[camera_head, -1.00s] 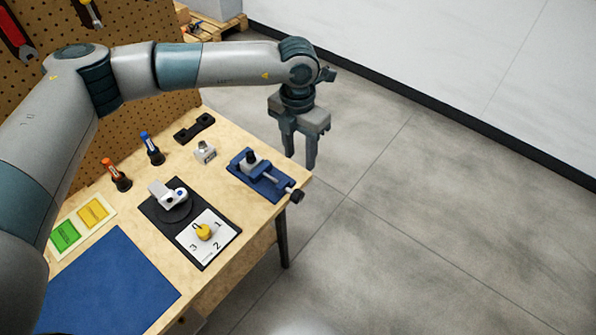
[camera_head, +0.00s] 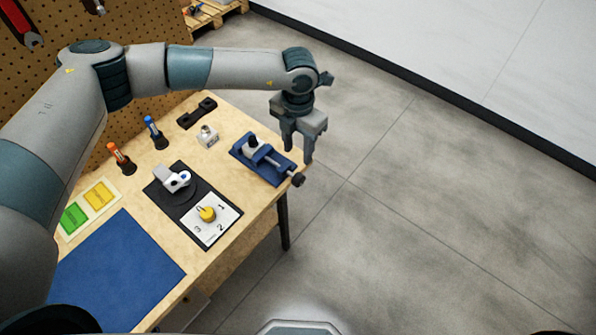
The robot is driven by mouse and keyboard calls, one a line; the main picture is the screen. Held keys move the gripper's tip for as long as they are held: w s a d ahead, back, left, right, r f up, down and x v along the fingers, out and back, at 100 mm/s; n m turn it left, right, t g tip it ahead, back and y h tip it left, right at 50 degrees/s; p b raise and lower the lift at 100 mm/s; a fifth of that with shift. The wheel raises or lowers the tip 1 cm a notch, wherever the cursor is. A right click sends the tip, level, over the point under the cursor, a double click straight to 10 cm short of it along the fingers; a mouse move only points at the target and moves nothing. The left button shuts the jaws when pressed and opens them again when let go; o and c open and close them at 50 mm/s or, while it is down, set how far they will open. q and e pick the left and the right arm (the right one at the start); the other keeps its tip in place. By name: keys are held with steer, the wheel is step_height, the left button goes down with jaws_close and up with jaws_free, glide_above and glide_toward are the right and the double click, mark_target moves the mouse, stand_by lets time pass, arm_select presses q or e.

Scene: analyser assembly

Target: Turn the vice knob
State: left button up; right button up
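The blue vice (camera_head: 250,158) lies near the right corner of the wooden workbench. Its dark round knob (camera_head: 298,180) sticks out past the bench's right edge, at the end of the vice's screw. My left gripper (camera_head: 298,153) points down, just above and behind the knob in the picture. Its two fingers are apart with nothing between them. It appears clear of the knob, though the exact height gap is hard to tell. My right gripper is not in view.
On the bench (camera_head: 237,110) are a small metal block (camera_head: 207,136), a black bracket (camera_head: 196,113), two upright tools, a dial plate with a yellow knob (camera_head: 207,214), and a blue mat (camera_head: 115,275). The floor right of the bench is clear.

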mark_target(298, 176)
arm_select(q)
step_height(298, 176, down, 11)
steer(key=p, duration=0.3)
steer(key=shift+f+p, duration=0.3)
steer(key=shift+f, duration=0.3)
steer(key=shift+c, duration=0.4)
jaws_close()
